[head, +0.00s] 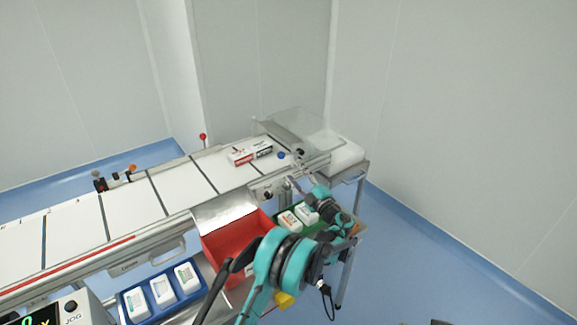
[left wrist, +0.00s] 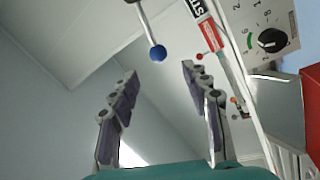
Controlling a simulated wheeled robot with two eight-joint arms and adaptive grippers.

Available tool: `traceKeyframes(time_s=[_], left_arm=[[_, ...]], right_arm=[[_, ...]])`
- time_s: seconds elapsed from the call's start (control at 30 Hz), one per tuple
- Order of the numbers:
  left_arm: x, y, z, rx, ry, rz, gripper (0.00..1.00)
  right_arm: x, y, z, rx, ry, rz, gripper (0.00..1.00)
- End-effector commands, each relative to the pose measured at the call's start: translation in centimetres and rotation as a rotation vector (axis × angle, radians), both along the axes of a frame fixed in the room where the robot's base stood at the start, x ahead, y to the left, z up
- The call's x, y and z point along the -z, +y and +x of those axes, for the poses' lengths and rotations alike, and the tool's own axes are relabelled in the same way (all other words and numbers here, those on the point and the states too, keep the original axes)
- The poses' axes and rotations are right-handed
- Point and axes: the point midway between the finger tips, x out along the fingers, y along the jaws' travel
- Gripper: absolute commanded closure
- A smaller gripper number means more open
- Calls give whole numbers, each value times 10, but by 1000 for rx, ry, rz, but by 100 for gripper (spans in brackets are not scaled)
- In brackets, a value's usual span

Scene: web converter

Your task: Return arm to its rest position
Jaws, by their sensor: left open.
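My left arm (head: 285,262), teal and black, reaches up from the bottom of the head view over the front of the conveyor. Its left gripper (head: 296,178) is at the conveyor's right end, beside the clear cover. In the left wrist view the left gripper (left wrist: 160,75) shows two separated grey fingers with nothing between them. A blue ball knob (left wrist: 157,53) on a thin rod appears just beyond the fingertips, apart from them; it also shows in the head view (head: 281,154). My right gripper is not seen.
A white conveyor (head: 125,205) carries a red-and-white box (head: 242,156) near the clear cover (head: 292,124). In front are a red bin (head: 222,244), a green tray (head: 320,228) with white packs and a blue tray (head: 126,306) with white packs. A dial (left wrist: 272,40) is close to the gripper. Right floor is clear.

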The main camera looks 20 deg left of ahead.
Motion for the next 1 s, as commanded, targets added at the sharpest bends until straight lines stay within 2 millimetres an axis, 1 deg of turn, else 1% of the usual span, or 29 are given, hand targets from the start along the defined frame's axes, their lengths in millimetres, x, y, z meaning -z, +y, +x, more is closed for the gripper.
traceKeyframes(time_s=[0.03, 0.13, 0.47, 0.57, 0.67, 0.77, 0.87, 0.97, 1.0], left_arm=[[1, -5, -4, 1, 0, 0, 53], [2, -10, -8, 0, -1, -1, 53], [3, -11, -9, -1, 1, 0, 53], [-2, -7, -11, -8, 31, 1, 53], [-14, 5, -18, -27, 131, 2, 53], [-30, 23, -35, -43, 303, 8, 53], [-45, 41, -61, -34, 510, 14, 53], [-56, 53, -92, 4, 709, 28, 53], [-59, 57, -106, 26, 785, 35, 53]], right_arm=[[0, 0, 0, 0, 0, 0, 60], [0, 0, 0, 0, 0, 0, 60], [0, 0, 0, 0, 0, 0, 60], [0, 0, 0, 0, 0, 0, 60], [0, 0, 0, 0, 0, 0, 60], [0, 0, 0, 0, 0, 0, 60], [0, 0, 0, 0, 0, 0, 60], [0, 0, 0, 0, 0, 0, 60], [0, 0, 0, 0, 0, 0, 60]])
